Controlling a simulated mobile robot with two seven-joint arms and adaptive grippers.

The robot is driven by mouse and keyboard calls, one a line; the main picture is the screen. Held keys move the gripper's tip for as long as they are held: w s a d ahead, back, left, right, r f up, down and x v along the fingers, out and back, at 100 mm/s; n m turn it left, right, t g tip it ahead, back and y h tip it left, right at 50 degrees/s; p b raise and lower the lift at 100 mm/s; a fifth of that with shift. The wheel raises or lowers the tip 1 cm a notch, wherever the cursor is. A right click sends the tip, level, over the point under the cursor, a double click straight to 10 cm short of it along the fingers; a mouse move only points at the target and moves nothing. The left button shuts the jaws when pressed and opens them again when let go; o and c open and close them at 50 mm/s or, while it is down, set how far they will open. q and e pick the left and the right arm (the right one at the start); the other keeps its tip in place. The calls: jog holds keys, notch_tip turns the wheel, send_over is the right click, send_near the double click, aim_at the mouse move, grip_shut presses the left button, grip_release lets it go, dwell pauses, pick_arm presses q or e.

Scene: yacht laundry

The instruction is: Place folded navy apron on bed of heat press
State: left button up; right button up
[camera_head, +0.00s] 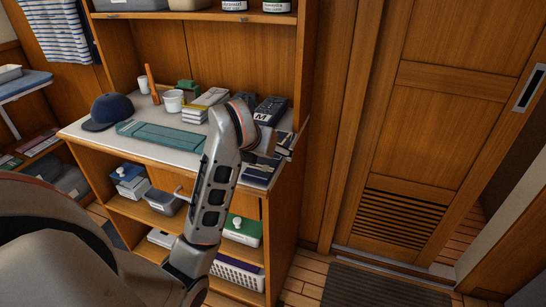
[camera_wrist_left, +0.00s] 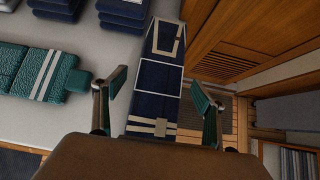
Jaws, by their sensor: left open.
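A folded navy apron (camera_wrist_left: 160,72) with tan straps lies at the right end of the white counter (camera_wrist_left: 105,48). In the head view it shows partly behind my gripper as a dark flat bundle (camera_head: 260,172). My left gripper (camera_head: 279,147) is over this end of the counter. In the left wrist view its two fingers (camera_wrist_left: 158,102) are apart on either side of the apron, with nothing visibly gripped. I cannot make out a heat press in either view. My right gripper is not in view.
A teal striped padded piece (camera_head: 160,136), a navy cap (camera_head: 107,111), a white cup (camera_head: 173,100) and stacks of folded cloth (camera_head: 204,105) occupy the counter. Shelves with boxes (camera_head: 243,230) are below. A wooden door (camera_head: 436,120) stands right, with a dark floor mat (camera_head: 385,285) before it.

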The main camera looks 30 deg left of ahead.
pick_arm(q)
jog(key=c, duration=1.3)
jog(key=shift+c, duration=0.2)
